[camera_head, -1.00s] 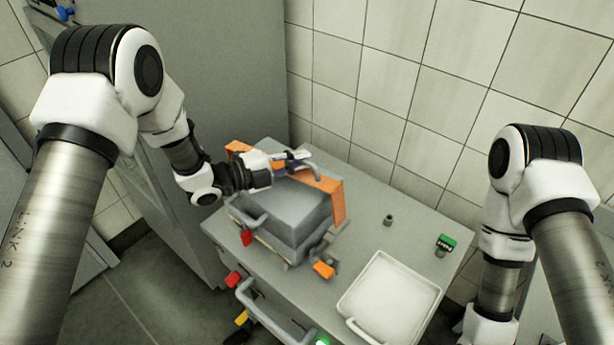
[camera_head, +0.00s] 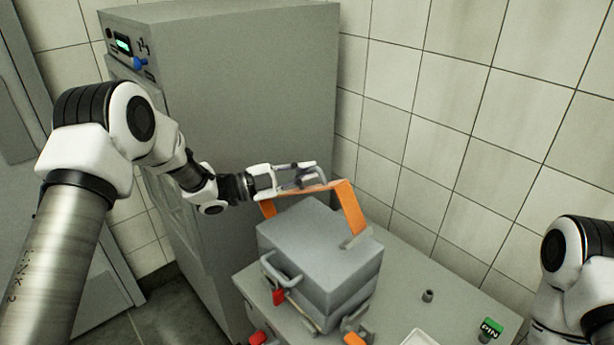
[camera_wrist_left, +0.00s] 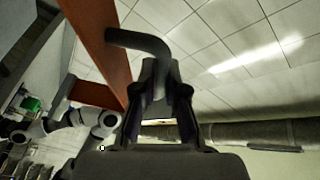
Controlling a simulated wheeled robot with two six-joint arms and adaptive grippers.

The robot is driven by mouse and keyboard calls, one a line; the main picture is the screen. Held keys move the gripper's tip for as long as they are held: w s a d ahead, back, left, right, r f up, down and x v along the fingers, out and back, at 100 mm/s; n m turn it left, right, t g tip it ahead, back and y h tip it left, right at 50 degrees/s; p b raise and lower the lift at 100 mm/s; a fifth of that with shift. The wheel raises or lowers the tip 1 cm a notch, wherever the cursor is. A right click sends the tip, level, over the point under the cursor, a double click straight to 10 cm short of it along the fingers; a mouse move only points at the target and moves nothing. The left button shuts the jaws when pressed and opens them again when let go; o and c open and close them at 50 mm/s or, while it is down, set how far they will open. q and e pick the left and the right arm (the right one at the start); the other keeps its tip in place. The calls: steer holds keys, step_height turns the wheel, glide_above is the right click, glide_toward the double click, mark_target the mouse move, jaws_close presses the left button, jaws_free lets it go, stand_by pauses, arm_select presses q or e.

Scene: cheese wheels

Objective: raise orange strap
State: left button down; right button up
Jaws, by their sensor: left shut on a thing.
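The orange strap (camera_head: 351,208) stands as an arch at the back of the grey box (camera_head: 318,243), its top above the lid. In the left wrist view the strap (camera_wrist_left: 97,40) runs down the left side, with a dark bent handle (camera_wrist_left: 142,42) on it. My left gripper (camera_head: 303,177) is shut on that handle at the top of the strap. In the left wrist view its fingers (camera_wrist_left: 160,88) close around the handle's end. My right gripper is outside the head view; only part of that arm shows at the right edge.
The box stands on a grey worktop (camera_head: 395,285). A small dark peg (camera_head: 428,296), a green button (camera_head: 490,327) and a white tray's edge (camera_head: 420,339) are to the right. A tall grey cabinet (camera_head: 245,90) stands behind left. The tiled wall is at the back right.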

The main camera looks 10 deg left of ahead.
arm_select(q)
steer(key=shift+r, duration=0.1)
steer(key=c, duration=1.2)
jaws_free()
steer(key=shift+w+d, duration=0.1)
steer(key=shift+d, duration=0.25)
steer(key=v, duration=1.2)
